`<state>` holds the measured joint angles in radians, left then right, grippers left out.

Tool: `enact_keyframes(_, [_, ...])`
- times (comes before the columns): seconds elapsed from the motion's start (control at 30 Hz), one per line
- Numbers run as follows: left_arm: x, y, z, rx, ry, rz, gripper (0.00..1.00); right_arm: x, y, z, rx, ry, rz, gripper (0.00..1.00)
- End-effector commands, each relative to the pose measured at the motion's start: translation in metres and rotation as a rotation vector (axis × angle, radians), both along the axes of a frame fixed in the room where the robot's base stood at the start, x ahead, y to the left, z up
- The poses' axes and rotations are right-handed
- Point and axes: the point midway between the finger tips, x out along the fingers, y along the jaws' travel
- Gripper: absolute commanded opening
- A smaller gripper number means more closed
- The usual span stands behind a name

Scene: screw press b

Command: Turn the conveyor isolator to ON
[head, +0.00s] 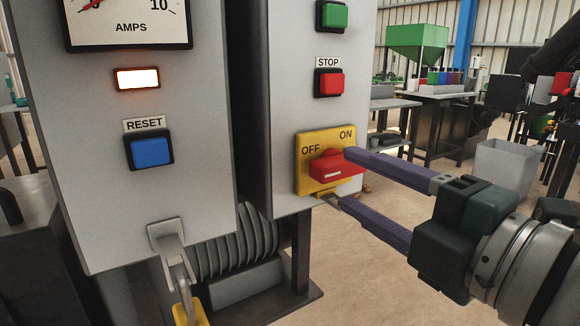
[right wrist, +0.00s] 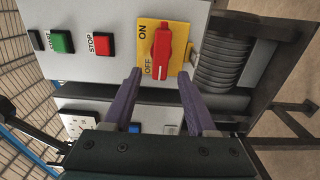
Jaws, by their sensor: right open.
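The conveyor isolator is a yellow plate (head: 314,183) marked OFF at left and ON at upper right, with a red handle (head: 337,166) lying about level across it. The right wrist view shows the plate (right wrist: 176,68) turned on its side, the handle (right wrist: 161,48) upright in the picture, its lower end by OFF. My right gripper (head: 345,177) is open. Its purple fingers reach in from the right, one near the handle's upper side, the other below it. In the right wrist view the fingertips (right wrist: 160,73) flank the handle's lower end; contact cannot be told. My left gripper is not in view.
A red STOP button (head: 332,84) and a green button (head: 334,15) sit above the isolator. A nearer grey box at left carries a blue RESET button (head: 151,150), a lit lamp (head: 138,78) and a hanging latch (head: 172,247). A grey bin (head: 503,166) stands behind my right arm.

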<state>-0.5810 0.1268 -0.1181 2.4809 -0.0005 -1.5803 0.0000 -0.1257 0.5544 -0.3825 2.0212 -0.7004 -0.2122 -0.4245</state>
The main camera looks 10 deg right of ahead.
Motion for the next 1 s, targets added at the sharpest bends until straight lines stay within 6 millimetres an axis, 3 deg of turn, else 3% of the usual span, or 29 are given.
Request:
enact_keyframes(0.23, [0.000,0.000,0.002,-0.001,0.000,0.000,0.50,0.029,0.010,0.001,0.001,-0.001,-0.002,0.57])
enact_keyframes(0.63, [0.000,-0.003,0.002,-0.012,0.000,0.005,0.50,0.035,0.013,0.000,0.001,0.001,-0.001,0.57])
enact_keyframes(1.0, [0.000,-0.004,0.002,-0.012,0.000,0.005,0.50,0.035,0.013,0.000,0.001,0.001,-0.001,0.17])
